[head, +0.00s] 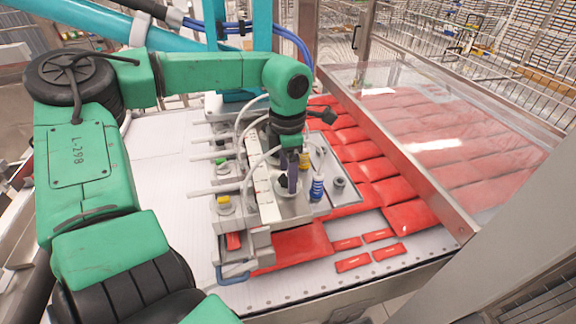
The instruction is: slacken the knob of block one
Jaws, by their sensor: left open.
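The vacuum picker is a grey metal frame with a pale ribbed bar (262,190), thin hoses and small blocks along it. A dark round knob (281,184) shows on a grey plate, partly hidden by my gripper. My left gripper (290,182) is open, pointing down over this knob; I cannot tell whether its fingers touch it. A blue bellows cup (317,188) stands just right of the gripper, and a yellow one (304,160) stands behind it. A yellow-topped fitting (223,201) sits at the left front. I cannot read which block is block one. My right gripper is not in view.
Red packs (385,190) lie in rows right of the picker, with several small ones in front. A clear guard with a metal rail (400,150) bounds the right side. The white belt (165,165) is bare at left. A blue handle (236,274) sticks out in front.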

